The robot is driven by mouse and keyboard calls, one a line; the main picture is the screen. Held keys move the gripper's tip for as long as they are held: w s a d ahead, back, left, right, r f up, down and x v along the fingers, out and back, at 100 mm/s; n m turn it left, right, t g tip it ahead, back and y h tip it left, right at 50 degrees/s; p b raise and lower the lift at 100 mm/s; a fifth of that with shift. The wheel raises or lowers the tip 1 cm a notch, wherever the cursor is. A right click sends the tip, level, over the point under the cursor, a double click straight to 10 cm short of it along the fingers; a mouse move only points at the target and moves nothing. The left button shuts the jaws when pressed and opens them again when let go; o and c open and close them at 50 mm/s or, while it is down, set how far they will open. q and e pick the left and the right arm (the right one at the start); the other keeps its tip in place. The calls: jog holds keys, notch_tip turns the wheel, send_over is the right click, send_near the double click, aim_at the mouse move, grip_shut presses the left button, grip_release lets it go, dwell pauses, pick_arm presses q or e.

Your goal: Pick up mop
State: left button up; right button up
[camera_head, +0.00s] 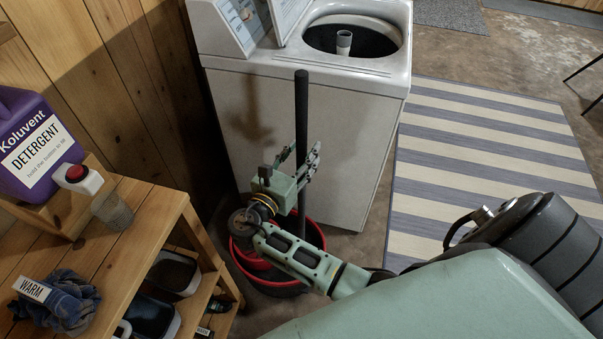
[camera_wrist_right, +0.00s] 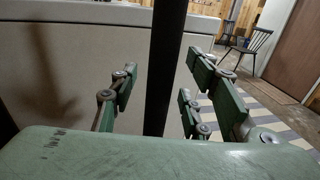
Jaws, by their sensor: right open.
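The mop's dark handle (camera_head: 301,105) stands nearly upright in a red bucket (camera_head: 314,236) in front of the washing machine. The mop's lower end is hidden by my arm and the bucket. My right gripper (camera_head: 301,156) is open at the handle, above the bucket. In the right wrist view the handle (camera_wrist_right: 165,60) rises between the spread green fingers of my right gripper (camera_wrist_right: 162,78), with visible gaps on both sides. My left gripper is not in view.
A white top-loading washing machine (camera_head: 300,130) with its lid raised stands just behind the mop. A wooden shelf (camera_head: 130,235) at left holds a purple detergent jug (camera_head: 35,145) and a blue cloth (camera_head: 62,303). A striped rug (camera_head: 480,170) lies to the right.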

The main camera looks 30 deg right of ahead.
jog(key=shift+d, duration=0.2)
jog(key=c, duration=0.8)
grip_shut()
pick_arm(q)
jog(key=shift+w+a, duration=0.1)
pick_arm(e)
jog(key=shift+w, duration=0.1)
jog(key=shift+r, duration=0.1)
